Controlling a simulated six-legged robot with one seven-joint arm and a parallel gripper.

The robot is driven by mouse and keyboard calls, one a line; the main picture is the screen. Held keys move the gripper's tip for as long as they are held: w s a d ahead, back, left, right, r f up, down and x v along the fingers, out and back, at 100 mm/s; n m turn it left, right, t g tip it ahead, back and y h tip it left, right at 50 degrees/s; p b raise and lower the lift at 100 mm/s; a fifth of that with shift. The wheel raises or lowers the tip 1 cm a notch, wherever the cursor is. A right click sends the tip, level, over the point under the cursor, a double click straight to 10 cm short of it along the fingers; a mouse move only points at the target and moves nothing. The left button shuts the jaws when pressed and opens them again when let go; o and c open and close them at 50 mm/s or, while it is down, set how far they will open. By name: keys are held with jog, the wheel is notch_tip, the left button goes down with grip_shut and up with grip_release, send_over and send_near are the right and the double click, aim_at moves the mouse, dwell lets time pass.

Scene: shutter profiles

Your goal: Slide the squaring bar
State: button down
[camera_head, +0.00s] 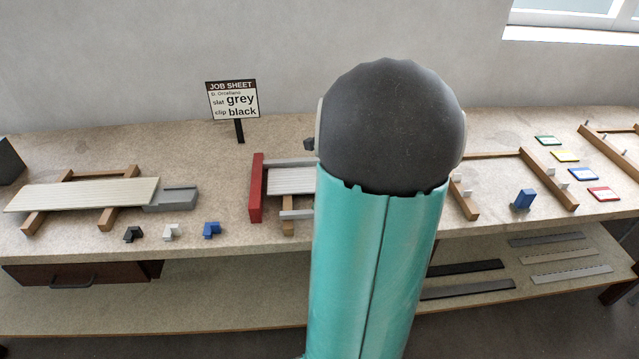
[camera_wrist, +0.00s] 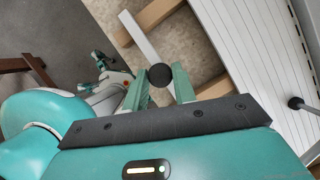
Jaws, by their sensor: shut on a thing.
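In the wrist view my gripper (camera_wrist: 160,82) is shut on a round black knob (camera_wrist: 160,75), with a teal finger on each side of it. A pale grey bar (camera_wrist: 138,35) runs from the upper left toward the knob. How the knob joins the bar, and whether this is the squaring bar, I cannot tell. A ribbed white panel (camera_wrist: 245,45) lies to the right, over wooden rails (camera_wrist: 152,18). In the head view the middle frame has a red bar (camera_head: 257,188) at its left and pale slats (camera_head: 290,181); my arm hides its right part and my gripper.
A sign (camera_head: 232,100) reads slat grey, clip black. Black, white and blue clips (camera_head: 211,230) lie at the bench front. A panel on wooden rails (camera_head: 80,195) is at left. Rails, a blue block (camera_head: 523,199) and coloured tiles (camera_head: 565,156) are at right. Strips lie on the lower shelf (camera_head: 200,295).

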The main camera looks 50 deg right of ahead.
jog(key=shift+s+a, duration=0.35)
jog(key=shift+a, duration=0.1)
jog(key=c, duration=1.1)
grip_release()
jog(key=shift+s+a, duration=0.2)
jog(key=shift+c, duration=0.2)
jog(key=v, duration=1.3)
jog(key=shift+d+r, duration=0.3)
jog(key=shift+r, duration=0.05)
